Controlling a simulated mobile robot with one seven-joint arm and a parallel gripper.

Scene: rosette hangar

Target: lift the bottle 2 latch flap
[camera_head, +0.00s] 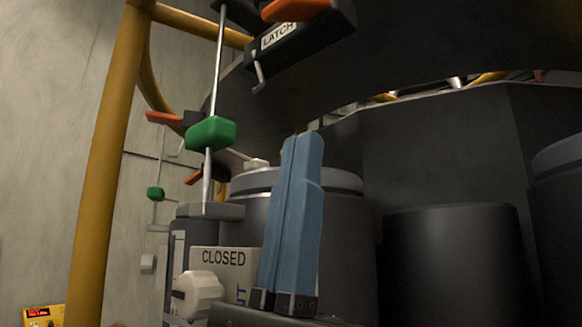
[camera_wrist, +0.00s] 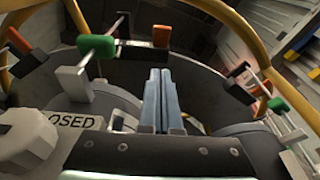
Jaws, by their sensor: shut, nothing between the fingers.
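A black latch block (camera_head: 318,32) lettered LATCH, with an orange flap (camera_head: 293,9), hangs at the top of the head view. An orange flap (camera_wrist: 161,36) on a black block also shows ahead in the wrist view. Other orange flaps show at the left (camera_head: 165,118) and lower down (camera_head: 193,178). No bottle number is readable, so I cannot tell which flap is bottle 2's. My gripper (camera_head: 303,140) has blue fingers pressed together, pointing up and empty. In the head view it appears below the LATCH block, apart from it. The fingers also show in the wrist view (camera_wrist: 160,76).
A green block (camera_head: 211,133) sits on a thin upright rod left of my fingers. A CLOSED plate (camera_head: 223,258) and white knob (camera_head: 197,294) are below. A yellow tube frame (camera_head: 108,150) stands left. Dark cylinders (camera_head: 455,265) fill the right; a grey-topped cylinder (camera_head: 340,180) is behind my fingers.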

